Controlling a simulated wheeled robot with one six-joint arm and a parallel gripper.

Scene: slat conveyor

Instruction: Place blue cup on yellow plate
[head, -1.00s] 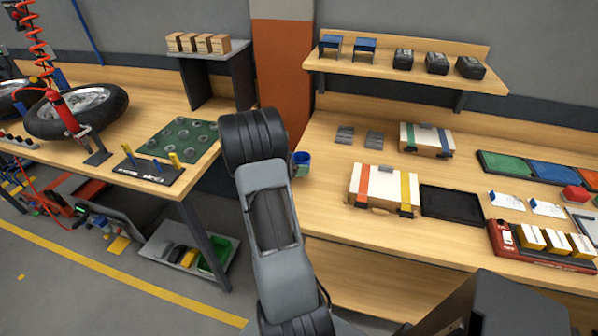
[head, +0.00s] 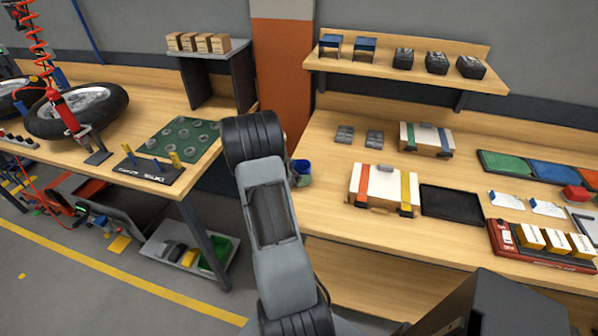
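A small blue cup (head: 303,168), greenish on its lower part, shows at the left end of the right-hand wooden bench, just right of my arm. My arm hides part of its left side. I cannot tell whether it stands on the bench or is held. My gripper is not visible; my dark arm link covers the area around it. I see no yellow plate in this view.
The right bench (head: 325,218) carries a white case with red and yellow straps (head: 383,188), a second strapped case (head: 426,139) and a black tray (head: 451,203). A shelf (head: 405,72) overhangs the back. A gap separates the two benches.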

